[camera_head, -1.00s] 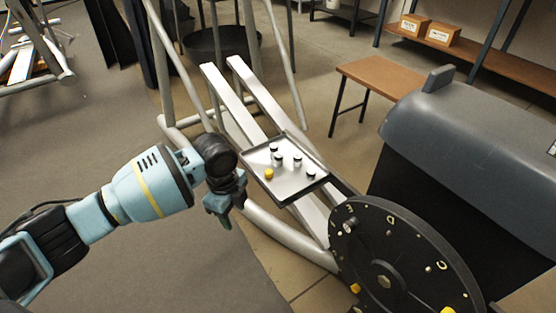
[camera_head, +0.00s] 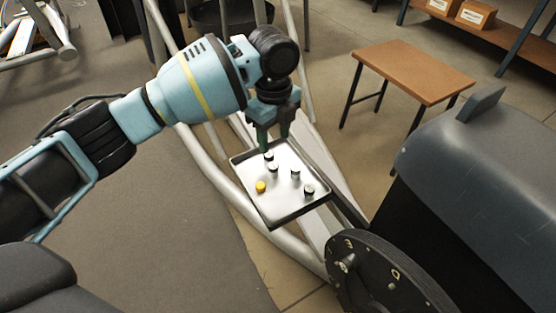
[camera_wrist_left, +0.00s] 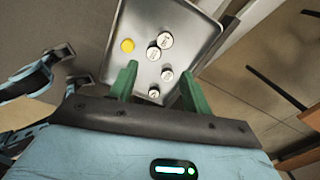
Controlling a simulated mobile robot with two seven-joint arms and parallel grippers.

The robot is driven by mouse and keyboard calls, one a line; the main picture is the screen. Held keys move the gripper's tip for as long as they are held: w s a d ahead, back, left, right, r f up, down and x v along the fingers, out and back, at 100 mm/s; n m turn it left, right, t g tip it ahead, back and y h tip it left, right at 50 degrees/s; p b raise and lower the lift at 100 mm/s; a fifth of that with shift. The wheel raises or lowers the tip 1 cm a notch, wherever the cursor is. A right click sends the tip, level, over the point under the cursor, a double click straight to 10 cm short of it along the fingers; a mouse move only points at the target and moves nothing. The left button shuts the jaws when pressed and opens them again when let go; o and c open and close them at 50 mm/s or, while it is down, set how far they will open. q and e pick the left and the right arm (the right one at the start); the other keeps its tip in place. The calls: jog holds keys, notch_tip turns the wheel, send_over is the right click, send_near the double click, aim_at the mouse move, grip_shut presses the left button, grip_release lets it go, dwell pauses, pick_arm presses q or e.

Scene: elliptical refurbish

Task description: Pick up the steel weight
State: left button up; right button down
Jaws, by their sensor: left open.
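Several small steel weights with dark sides and pale tops stand on a shallow metal tray (camera_head: 277,211). In the head view they include a back weight (camera_head: 268,157), one close in front of it (camera_head: 273,169), one to the right (camera_head: 295,175) and one at the front right (camera_head: 309,190). A yellow piece (camera_head: 261,187) stands at the left. My left gripper (camera_head: 273,143) is open and empty over the tray's back end, fingers pointing down. In the left wrist view a steel weight (camera_wrist_left: 154,92) shows between the green fingers, with another (camera_wrist_left: 167,75) near the right finger.
A dark wheel with yellow marks (camera_head: 375,275) and a large grey machine housing (camera_head: 480,170) stand right of the tray. Pale metal tubes and beams (camera_head: 222,180) run beneath and beside it. A brown bench (camera_head: 415,72) stands behind. Open floor lies left.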

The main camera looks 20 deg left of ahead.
aim_at(273, 165)
pick_arm(q)
jog(key=shift+s, duration=0.15)
notch_tip(273, 165, down, 2)
jog(key=shift+s+f+b, duration=0.1)
jog(key=shift+f+b, duration=0.15)
jog(key=shift+b, duration=0.25)
jog(key=shift+f, duration=0.25)
jog(key=f+b, duration=0.2)
jog(key=f, duration=0.1)
jog(key=f+b, duration=0.1)
jog(key=f, duration=0.1)
jog(key=shift+s, duration=0.3)
jog(key=shift+r, duration=0.2)
jog(key=shift+c, duration=0.7)
grip_shut()
pick_arm(e)
jog(key=shift+g, duration=0.5)
jog(key=f, duration=0.1)
jog(key=s+f, duration=0.1)
jog(key=f, duration=0.1)
jog(key=s+f, duration=0.1)
jog(key=shift+s+f, duration=0.15)
jog(key=shift+s, duration=0.1)
